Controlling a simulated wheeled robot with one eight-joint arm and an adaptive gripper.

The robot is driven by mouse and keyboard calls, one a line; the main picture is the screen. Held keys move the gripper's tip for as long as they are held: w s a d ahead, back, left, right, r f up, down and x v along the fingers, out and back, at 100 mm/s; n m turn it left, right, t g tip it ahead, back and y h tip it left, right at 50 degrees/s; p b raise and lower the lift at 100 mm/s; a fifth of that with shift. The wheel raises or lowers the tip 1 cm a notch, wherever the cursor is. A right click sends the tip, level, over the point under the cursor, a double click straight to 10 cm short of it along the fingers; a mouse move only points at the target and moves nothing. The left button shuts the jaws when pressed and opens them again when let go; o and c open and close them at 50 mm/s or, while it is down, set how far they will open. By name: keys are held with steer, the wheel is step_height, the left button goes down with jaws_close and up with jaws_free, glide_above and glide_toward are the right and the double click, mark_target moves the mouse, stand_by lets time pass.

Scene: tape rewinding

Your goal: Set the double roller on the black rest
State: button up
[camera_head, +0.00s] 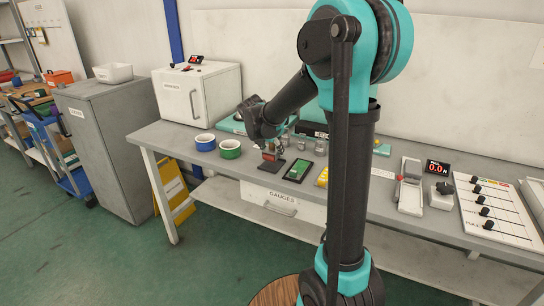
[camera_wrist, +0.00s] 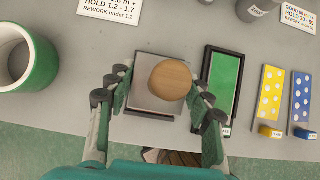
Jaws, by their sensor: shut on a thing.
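My gripper (camera_wrist: 160,98) points down with its teal fingers on both sides of a round wooden piece (camera_wrist: 170,80), seen end-on. I take this for the handle end of the double roller; its rollers are hidden below it. In the head view a small reddish piece (camera_head: 269,154) shows under my gripper. Below the held piece lies a square plate (camera_wrist: 150,105) with a dark edge, which looks dark in the head view (camera_head: 271,166) and seems to be the black rest. Whether the roller touches the plate I cannot tell.
A black-framed green panel (camera_wrist: 223,85) lies just right of the plate. Yellow (camera_wrist: 270,92) and blue (camera_wrist: 302,95) dotted strips lie farther right. The bench's front edge is close.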

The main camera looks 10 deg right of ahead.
mark_target(272, 165)
steer(key=shift+f, duration=1.4)
steer(key=shift+f, duration=0.15)
steer(key=shift+s+f, duration=0.1)
steer(key=shift+f, duration=0.35)
jaws_close()
steer(key=o, duration=1.3)
jaws_free()
